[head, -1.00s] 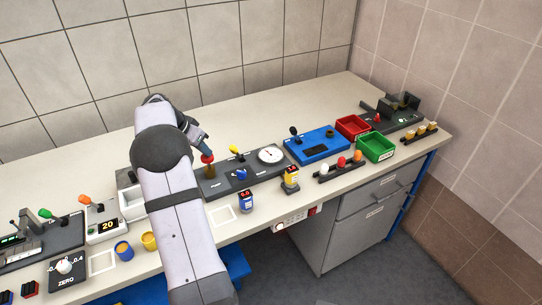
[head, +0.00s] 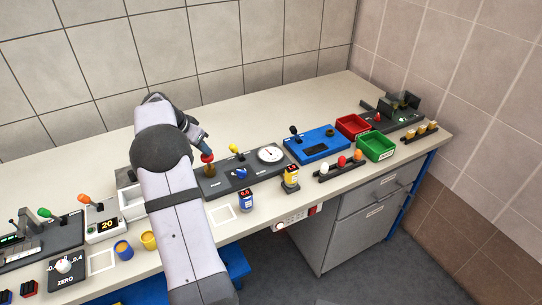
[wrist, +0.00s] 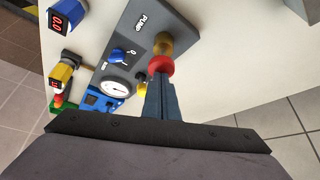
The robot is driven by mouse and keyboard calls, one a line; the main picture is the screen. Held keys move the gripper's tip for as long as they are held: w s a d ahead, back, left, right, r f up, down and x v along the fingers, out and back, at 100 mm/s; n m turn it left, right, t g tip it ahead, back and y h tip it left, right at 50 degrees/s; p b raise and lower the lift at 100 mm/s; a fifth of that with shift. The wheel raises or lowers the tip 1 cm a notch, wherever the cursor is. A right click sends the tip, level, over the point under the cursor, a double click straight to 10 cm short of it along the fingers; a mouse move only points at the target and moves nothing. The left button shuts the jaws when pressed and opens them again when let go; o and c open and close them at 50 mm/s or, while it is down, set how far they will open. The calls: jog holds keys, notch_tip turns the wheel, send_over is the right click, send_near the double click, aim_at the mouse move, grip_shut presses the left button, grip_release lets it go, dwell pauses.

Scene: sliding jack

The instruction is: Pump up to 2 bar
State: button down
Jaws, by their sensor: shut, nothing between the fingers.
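The dark pump panel (head: 222,184) lies on the bench and bears the word PUMP in the wrist view. Its pump knob, red on a brass-coloured part (wrist: 161,64), stands at one end. My gripper (wrist: 160,78) is shut, with its fingertips at the red knob and nothing between them; whether they touch is hard to tell. In the head view the red knob (head: 207,157) is just below my fingertips. A blue valve knob (head: 240,173), a yellow lever (head: 235,149) and a round white gauge (head: 271,154) sit on the panel. The gauge's reading is too small to tell.
A blue box (head: 316,145) with a black lever stands right of the panel, near red (head: 353,126) and green (head: 377,146) bins. Two small displays (head: 246,200) (head: 291,178) stand in front. My arm hides part of the bench left of the panel.

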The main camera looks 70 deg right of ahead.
dwell(0.4)
jog(key=shift+r+p, duration=1.95)
jog(key=shift+r, duration=1.1)
jog(key=shift+a, duration=0.1)
jog(key=w+a+f+n+t+y, duration=0.1)
jog(key=w+a+n, duration=0.15)
jog(key=a, duration=0.65)
jog(key=w+a+n+y, duration=0.15)
jog(key=a+n, duration=0.25)
jog(key=a, duration=0.5)
jog(key=w+a+f+n+t, duration=0.15)
jog(key=a+n, duration=0.25)
jog(key=a, duration=0.5)
jog(key=s+a+f+n+y, duration=0.1)
jog(key=s+a+n, duration=0.4)
jog(key=a, duration=0.7)
jog(key=s+a+f+n+y, duration=0.2)
jog(key=s+a+f+n, duration=0.2)
jog(key=s+a, duration=0.5)
jog(key=a+n+g, duration=0.1)
jog(key=a, duration=0.2)
jog(key=shift+s, duration=0.2)
